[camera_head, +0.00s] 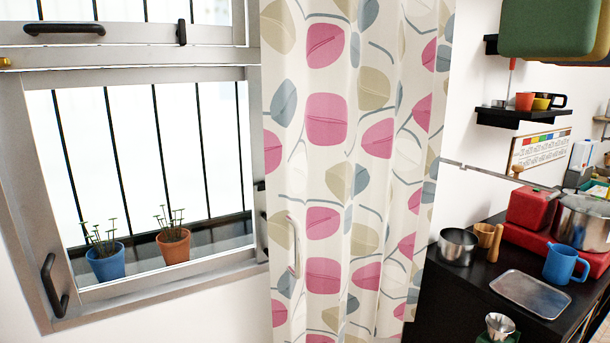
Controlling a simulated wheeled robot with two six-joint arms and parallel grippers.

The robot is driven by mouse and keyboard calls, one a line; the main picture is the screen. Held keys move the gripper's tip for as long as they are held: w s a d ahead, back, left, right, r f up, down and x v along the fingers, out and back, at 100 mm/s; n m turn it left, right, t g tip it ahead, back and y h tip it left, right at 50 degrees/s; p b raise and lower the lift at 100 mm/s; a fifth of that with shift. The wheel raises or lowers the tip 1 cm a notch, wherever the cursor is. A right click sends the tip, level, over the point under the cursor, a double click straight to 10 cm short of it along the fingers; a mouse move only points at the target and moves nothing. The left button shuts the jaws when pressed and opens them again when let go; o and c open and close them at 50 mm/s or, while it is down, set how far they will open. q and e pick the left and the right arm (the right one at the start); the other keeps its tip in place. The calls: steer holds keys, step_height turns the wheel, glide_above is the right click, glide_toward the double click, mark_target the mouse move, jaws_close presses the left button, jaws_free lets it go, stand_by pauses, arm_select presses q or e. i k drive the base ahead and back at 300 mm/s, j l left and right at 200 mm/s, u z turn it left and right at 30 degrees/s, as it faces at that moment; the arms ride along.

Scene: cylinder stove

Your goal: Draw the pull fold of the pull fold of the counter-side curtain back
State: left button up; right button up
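A patterned curtain (325,122) with pink, beige and grey-blue leaf shapes hangs in the middle of the view, from the top edge to the bottom. It hangs in vertical folds. A pale, upright loop-shaped handle (294,247) shows on its left fold, near the window side. The curtain's right edge hangs beside the black counter (480,275). The top and bottom ends of the curtain are outside the view. Neither of my grippers is in view.
A barred window (160,150) with a blue flowerpot (107,264) and an orange one (174,249) is on the left. The counter holds a metal tray (530,293), a blue mug (565,262) and a steel pot (583,222). A thin metal bar (490,173) crosses above the counter.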

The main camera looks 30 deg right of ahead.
mark_target(295, 33)
steer(key=z, duration=0.35)
steer(key=l+z, duration=0.2)
steer(key=z, duration=0.25)
steer(key=i+l+z, duration=0.1)
steer(key=z, duration=0.35)
steer(key=i+l+z, duration=0.1)
steer(key=l+z, duration=0.15)
steer(key=z, duration=0.2)
